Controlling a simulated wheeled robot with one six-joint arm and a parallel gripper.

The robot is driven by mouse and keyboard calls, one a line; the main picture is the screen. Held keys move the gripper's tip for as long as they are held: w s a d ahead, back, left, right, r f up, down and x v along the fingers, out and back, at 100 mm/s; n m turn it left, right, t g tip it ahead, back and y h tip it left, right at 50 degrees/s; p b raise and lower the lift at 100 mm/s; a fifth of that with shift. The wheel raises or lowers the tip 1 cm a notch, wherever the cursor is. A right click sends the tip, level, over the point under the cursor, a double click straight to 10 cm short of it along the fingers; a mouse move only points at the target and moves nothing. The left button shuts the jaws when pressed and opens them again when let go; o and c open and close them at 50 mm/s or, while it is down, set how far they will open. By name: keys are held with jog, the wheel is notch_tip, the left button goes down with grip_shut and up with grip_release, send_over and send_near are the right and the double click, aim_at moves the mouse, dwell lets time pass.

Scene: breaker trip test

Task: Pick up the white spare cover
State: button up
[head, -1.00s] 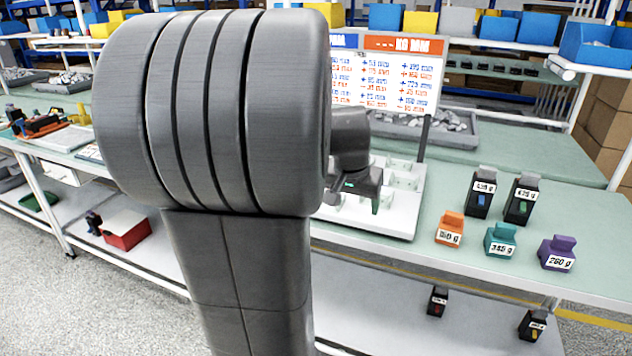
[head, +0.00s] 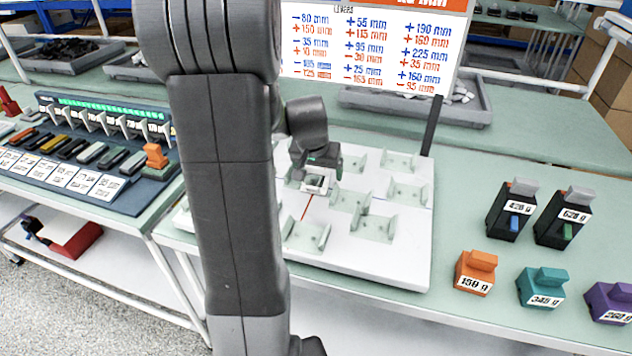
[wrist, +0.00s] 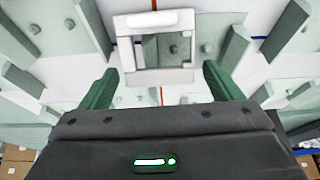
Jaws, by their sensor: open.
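A small white square frame with an open middle and a raised bar along one edge, which looks like the white spare cover (wrist: 184,75), lies ahead of my gripper (wrist: 160,82) in the wrist view. It also shows as a small white piece (head: 318,183) on the white board in the head view. My gripper's two green fingers are apart, one on each side of the near part of the frame. Nothing is visibly clamped, and I cannot tell how far above the board the fingertips are. In the head view my gripper (head: 316,168) is partly hidden by its own wrist.
The white board (head: 390,272) carries several pale green brackets (head: 364,222) close around the gripper. A dark post (head: 432,126) stands at its back right. Labelled weights, such as the orange one (head: 475,272), stand to the right. A breaker panel (head: 90,150) is at left.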

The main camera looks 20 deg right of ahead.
jog(key=shift+f, duration=0.2)
jog(key=c, duration=1.1)
